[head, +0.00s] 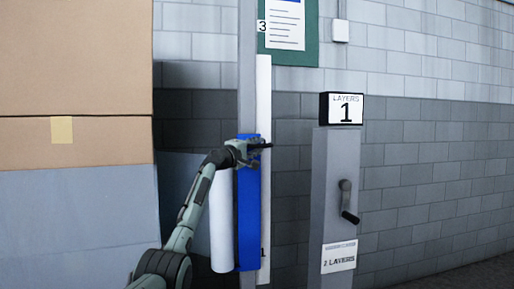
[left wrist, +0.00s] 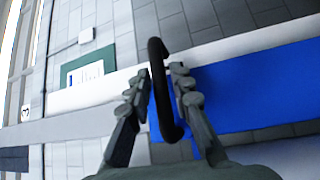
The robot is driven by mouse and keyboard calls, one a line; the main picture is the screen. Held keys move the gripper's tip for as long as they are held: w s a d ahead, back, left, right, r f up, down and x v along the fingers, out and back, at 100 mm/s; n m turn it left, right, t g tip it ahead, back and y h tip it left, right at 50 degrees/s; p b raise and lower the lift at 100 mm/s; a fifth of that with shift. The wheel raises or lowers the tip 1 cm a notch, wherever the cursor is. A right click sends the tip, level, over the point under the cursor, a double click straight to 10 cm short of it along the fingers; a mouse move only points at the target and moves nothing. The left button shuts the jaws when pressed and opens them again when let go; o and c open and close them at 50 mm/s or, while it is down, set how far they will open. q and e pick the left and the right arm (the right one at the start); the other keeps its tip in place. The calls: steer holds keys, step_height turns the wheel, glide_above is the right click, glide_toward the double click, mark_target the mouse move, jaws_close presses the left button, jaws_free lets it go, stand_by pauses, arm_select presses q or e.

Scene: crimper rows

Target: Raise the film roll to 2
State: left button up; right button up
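The white film roll (head: 222,222) stands upright beside a tall blue carriage (head: 248,215) on a grey mast (head: 247,60). A white scale strip (head: 263,95) runs up the mast's right side, with a 3 near the top and a 1 near the carriage's lower end. I cannot make out a 2 on it. My left gripper (head: 262,147) is at the carriage's upper part. In the left wrist view its fingers (left wrist: 162,75) are close on both sides of a black handle (left wrist: 158,95), with the blue carriage (left wrist: 265,85) behind. My right gripper is out of view.
A grey post (head: 335,190) with a crank (head: 347,205) stands to the right. Its display (head: 341,109) reads LAYERS 1 and its lower label (head: 339,257) reads 2 LAYERS. Large cardboard boxes (head: 75,60) stand at left. A brick wall is behind.

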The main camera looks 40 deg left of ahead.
arm_select(q)
steer(key=shift+o, duration=0.8)
steer(key=shift+s, duration=0.1)
steer(key=shift+s+f, duration=0.1)
steer(key=shift+s, duration=0.2)
steer(key=s+f, duration=0.1)
steer(key=s, duration=1)
steer(key=shift+d+f, duration=0.15)
steer(key=shift+d, duration=0.25)
